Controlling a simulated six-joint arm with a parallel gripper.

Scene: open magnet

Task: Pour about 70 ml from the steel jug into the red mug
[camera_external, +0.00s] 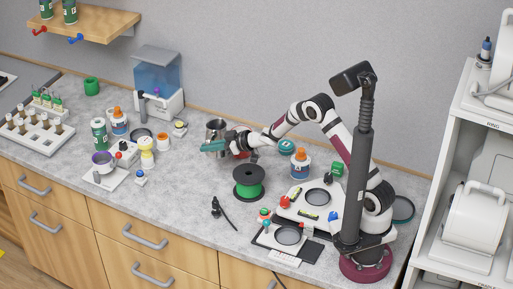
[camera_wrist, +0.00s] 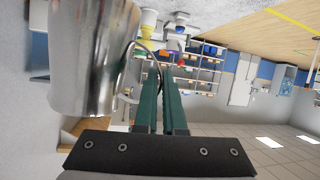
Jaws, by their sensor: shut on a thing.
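The steel jug (camera_external: 216,128) is in the middle of the external view, near the back of the counter, and looks about upright. It fills the upper left of the wrist view (camera_wrist: 88,60). My gripper (camera_external: 212,146) has green fingers, shut on the jug's thin handle in the wrist view (camera_wrist: 160,95). The red mug (camera_external: 241,154) shows only as a small red patch below my forearm, just right of the jug. Most of it is hidden. The level inside the jug cannot be seen.
A green filament spool (camera_external: 249,183) stands in front of my forearm.

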